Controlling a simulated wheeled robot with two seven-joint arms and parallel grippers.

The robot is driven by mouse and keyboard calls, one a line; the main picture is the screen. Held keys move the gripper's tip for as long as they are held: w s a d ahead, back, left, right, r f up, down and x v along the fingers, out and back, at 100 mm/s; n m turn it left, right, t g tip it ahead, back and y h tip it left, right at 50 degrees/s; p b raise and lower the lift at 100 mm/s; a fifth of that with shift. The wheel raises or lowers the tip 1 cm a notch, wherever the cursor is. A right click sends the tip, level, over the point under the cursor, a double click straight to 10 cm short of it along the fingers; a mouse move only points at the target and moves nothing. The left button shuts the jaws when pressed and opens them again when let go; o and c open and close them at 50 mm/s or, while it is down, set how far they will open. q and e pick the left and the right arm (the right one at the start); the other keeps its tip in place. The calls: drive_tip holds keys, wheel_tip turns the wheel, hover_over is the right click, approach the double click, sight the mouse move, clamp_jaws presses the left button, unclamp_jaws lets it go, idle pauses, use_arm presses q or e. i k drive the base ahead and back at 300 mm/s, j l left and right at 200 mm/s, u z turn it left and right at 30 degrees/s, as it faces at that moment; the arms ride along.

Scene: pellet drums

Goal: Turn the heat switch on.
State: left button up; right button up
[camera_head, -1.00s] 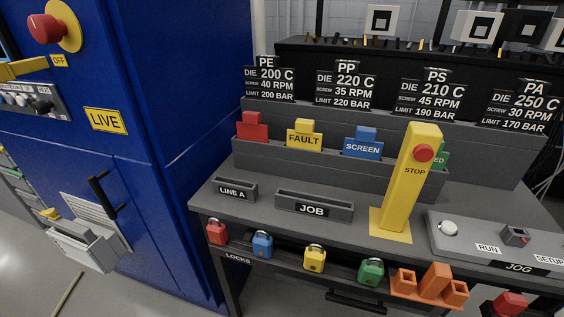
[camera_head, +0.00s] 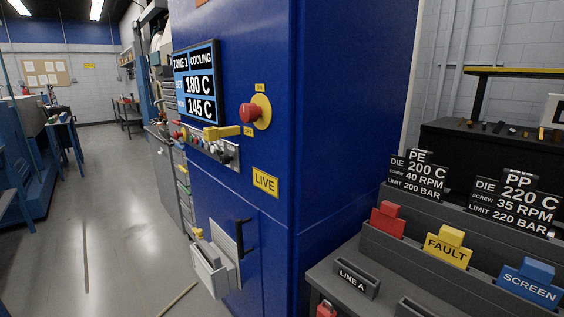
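A blue cabinet (camera_head: 345,150) stands in the middle of the view. A small grey control panel (camera_head: 205,148) with several knobs or switches is on its front, below a screen (camera_head: 196,85) reading ZONE 1 COOLING, 180 C and 145 C. The panel's labels are too small to read, so I cannot tell which control is the heat switch. A red knob (camera_head: 250,112) on a round yellow plate sits right of the screen, with an ON label above and an OFF label below. A yellow bar (camera_head: 221,132) juts out near the panel's top. Neither gripper is in view.
A yellow LIVE label (camera_head: 265,183) and a black handle (camera_head: 241,236) are lower on the cabinet, beside an open grey chute (camera_head: 209,268). A grey bench (camera_head: 330,272) with FAULT and SCREEN cards stands at right. The floor (camera_head: 110,215) at left is largely clear.

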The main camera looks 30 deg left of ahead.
sight(224, 160)
drive_tip(key=u, duration=1.55)
